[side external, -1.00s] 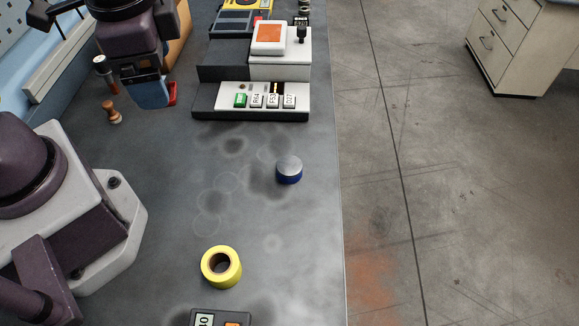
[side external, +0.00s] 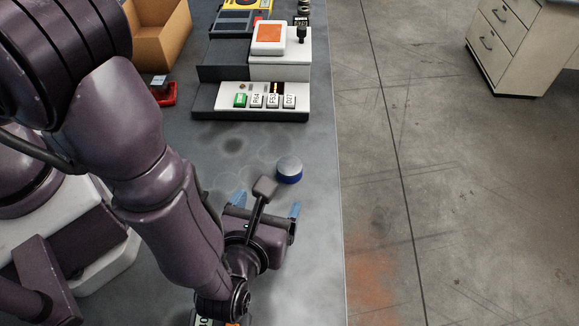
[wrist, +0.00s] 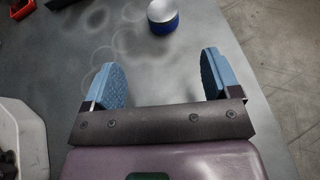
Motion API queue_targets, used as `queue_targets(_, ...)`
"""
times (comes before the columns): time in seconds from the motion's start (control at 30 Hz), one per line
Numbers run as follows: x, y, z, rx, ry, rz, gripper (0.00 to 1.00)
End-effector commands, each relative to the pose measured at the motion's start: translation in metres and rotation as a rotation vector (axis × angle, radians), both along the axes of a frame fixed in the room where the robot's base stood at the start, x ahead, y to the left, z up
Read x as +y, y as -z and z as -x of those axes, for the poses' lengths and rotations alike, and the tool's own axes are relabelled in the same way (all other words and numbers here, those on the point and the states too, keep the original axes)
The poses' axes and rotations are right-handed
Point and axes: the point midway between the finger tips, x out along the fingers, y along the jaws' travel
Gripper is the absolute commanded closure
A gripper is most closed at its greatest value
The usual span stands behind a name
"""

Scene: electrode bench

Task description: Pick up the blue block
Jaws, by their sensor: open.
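The blue block (side external: 289,171) is a short round piece with blue sides and a silver-grey top. It stands upright on the dark grey bench near the right edge. In the wrist view the block (wrist: 162,17) shows at the top, slightly right of centre, beyond my fingertips. My gripper (side external: 267,204) is open, its blue fingers apart and nothing between them. In the side view it is just below the block and does not touch it. In the wrist view the gap of my gripper (wrist: 160,64) is over bare bench.
A control unit (side external: 262,114) with labelled buttons stands behind the block, with an orange-topped box (side external: 270,36). A red item (side external: 163,92) and a cardboard bin (side external: 160,35) are at the back left. A meter (side external: 203,321) is partly hidden below my arm. The bench edge is close to the right.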

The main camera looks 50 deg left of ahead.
Motion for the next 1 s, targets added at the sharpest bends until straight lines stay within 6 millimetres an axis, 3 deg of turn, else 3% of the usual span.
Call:
queue_targets(0.4, 0.028, 0.020, -0.052, -0.013, 0.021, -0.017, 0.17)
queue_targets(1.0, 0.061, 0.047, -0.102, -0.014, 0.021, -0.014, 0.17)
